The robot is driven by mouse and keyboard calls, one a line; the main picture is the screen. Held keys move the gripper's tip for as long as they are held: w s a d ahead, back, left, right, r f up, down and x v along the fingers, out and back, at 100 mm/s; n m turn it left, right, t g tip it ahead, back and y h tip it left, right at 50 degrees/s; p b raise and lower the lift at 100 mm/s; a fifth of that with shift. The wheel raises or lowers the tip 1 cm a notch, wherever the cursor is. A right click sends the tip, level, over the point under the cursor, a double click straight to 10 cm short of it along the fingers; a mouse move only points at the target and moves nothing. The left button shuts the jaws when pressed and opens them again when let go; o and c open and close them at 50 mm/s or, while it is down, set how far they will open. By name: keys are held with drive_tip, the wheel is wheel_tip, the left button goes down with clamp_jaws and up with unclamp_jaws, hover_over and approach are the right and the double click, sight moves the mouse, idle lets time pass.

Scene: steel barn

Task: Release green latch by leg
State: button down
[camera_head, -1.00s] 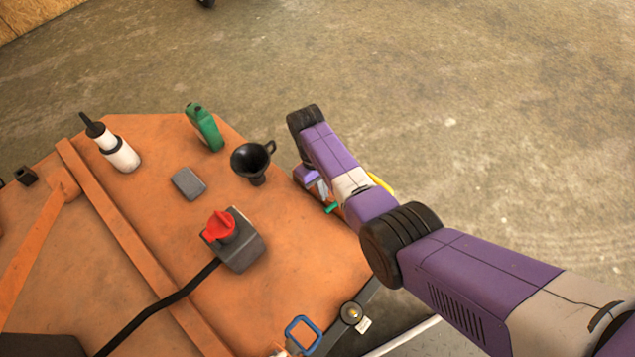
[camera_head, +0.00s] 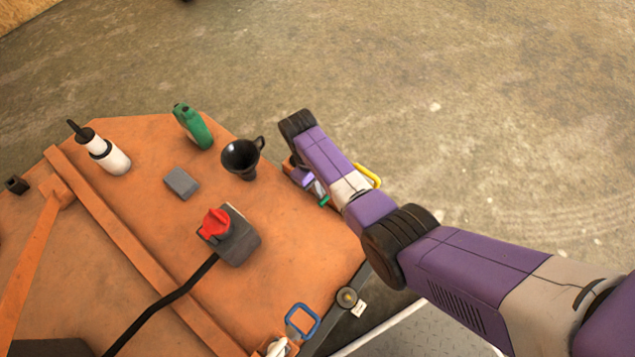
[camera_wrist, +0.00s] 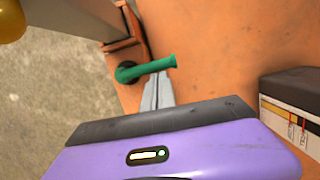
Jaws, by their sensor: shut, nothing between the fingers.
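The green latch (camera_wrist: 146,68) is a short green lever on a dark round pivot at the edge of the orange surface (camera_wrist: 215,45) in the wrist view. It points to the right. My gripper (camera_wrist: 160,80) is shut and empty, with its grey fingertips at the lever's free end; I cannot tell whether they touch it. In the head view a small green piece of the latch (camera_head: 324,200) shows beside my arm at the right edge of the orange deck. My arm hides most of that corner. No leg can be made out for certain.
A yellow handle (camera_head: 367,175) lies beyond my arm. A dark box (camera_wrist: 292,95) is right of my gripper.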

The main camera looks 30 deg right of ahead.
drive_tip(key=shift+s+d+n, duration=0.15)
drive_tip(key=shift+s+n, duration=0.25)
drive_tip(key=shift+s, duration=0.1)
drive_tip(key=shift+p, duration=0.3)
drive_tip(key=p+v, duration=0.2)
drive_tip(key=v, duration=0.6)
drive_tip(key=shift+w+a+p, duration=0.25)
drive_tip(key=shift+w+p, duration=0.05)
drive_tip(key=shift+p, duration=0.05)
drive_tip(key=shift+w+f, duration=0.1)
